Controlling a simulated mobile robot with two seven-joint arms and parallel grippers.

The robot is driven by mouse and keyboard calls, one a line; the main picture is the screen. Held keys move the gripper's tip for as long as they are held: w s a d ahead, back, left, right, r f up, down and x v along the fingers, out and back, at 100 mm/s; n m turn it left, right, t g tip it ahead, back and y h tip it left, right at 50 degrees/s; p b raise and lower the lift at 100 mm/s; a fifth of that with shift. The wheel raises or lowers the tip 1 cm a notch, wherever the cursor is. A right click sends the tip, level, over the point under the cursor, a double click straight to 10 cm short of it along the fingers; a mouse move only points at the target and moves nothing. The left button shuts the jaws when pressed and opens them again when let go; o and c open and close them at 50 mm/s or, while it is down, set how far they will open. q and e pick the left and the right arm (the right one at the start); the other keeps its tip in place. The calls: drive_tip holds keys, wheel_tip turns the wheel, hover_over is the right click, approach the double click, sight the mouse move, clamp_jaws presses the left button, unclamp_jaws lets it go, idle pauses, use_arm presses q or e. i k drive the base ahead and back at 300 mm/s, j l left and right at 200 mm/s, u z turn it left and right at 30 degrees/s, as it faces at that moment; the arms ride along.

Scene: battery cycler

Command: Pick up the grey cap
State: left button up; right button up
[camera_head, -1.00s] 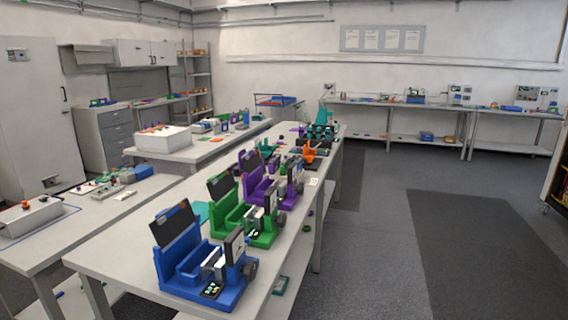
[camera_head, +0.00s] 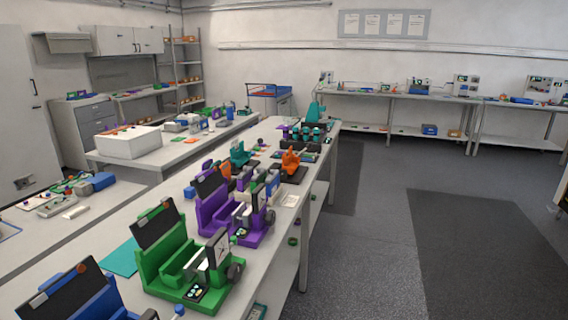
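I cannot make out a grey cap for certain; small items on the long bench (camera_head: 60,258) are too small to tell apart. On the bench stand a blue device (camera_head: 84,300) at the lower left, cut by the frame edge, a green device (camera_head: 185,262) and a purple device (camera_head: 232,212) behind it. Each has a dark tilted panel. Neither of my grippers is in view.
Orange (camera_head: 290,162) and teal (camera_head: 239,153) devices stand farther along the bench. A white box (camera_head: 128,145) is on the table to the left. The grey floor (camera_head: 370,250) right of the bench is clear, with a dark mat (camera_head: 480,240). Shelved benches line the back wall.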

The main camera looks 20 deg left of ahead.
sight(246, 169)
drive_tip(key=i+l+u, duration=0.1)
drive_tip(key=i, duration=1.35)
drive_tip(key=i+l+u, duration=0.15)
drive_tip(key=i+u, duration=0.35)
drive_tip(key=i+l+u, duration=0.3)
drive_tip(key=u, duration=0.2)
drive_tip(key=i+l+u, duration=0.5)
drive_tip(key=k, duration=0.05)
